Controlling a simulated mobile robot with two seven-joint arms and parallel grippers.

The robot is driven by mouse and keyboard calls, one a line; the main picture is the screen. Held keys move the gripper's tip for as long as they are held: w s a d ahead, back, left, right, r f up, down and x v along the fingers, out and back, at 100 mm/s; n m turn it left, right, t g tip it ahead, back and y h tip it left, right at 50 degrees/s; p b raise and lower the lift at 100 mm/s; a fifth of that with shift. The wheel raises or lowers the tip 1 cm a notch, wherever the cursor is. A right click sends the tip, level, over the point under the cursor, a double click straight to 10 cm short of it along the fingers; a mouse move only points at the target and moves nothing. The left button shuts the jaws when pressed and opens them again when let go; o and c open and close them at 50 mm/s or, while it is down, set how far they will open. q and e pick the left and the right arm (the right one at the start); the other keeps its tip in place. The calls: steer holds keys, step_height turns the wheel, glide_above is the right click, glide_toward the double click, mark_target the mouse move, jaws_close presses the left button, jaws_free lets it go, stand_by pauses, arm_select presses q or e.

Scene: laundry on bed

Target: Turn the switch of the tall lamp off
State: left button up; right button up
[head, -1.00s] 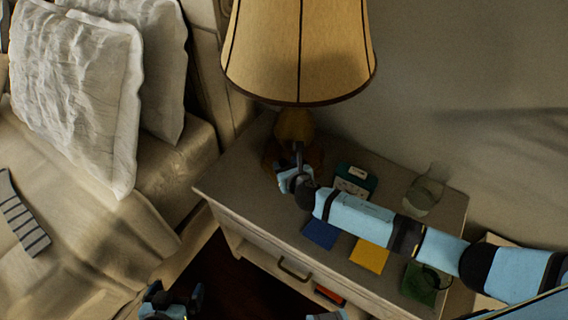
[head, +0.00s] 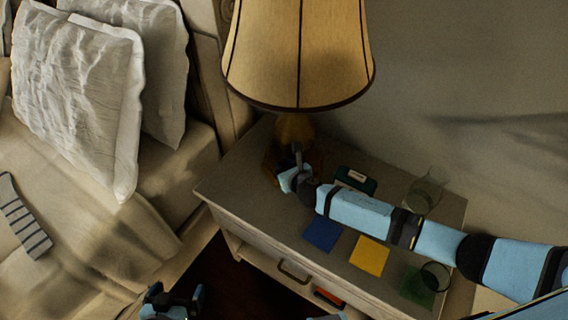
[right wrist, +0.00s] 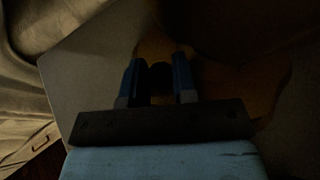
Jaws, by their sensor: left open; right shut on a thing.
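The tall lamp has a yellow-tan shade (head: 298,55) with dark ribs and stands at the back left of the nightstand. Its wooden base (head: 294,130) shows below the shade and also in the right wrist view (right wrist: 270,85). My right gripper (head: 288,180) is low at the front of this base. In the right wrist view its fingers (right wrist: 160,80) flank a small dark thing in front of the base, which seems to be the lamp's switch; the picture is too dark to be sure. My left gripper (head: 172,300) is open and empty at the bottom, away from the lamp.
The nightstand (head: 235,190) carries a dark green box (head: 356,179), glasses (head: 426,190) (head: 435,277) and blue (head: 322,234), yellow (head: 369,256) and green squares. My right arm crosses above it. The bed (head: 75,230) with pillows (head: 75,95) is at left.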

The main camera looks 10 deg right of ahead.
steer(key=shift+r+n+g+y+p, duration=0.1)
steer(key=shift+n+g+y+p, duration=0.2)
steer(key=shift+n+y, duration=0.4)
steer(key=o, duration=0.9)
steer(key=shift+c, duration=0.2)
steer(key=p+v, duration=0.1)
steer(key=v, duration=1.2)
steer(key=shift+s+d, duration=0.25)
steer(key=shift+d, duration=0.1)
steer(key=shift+r, duration=0.1)
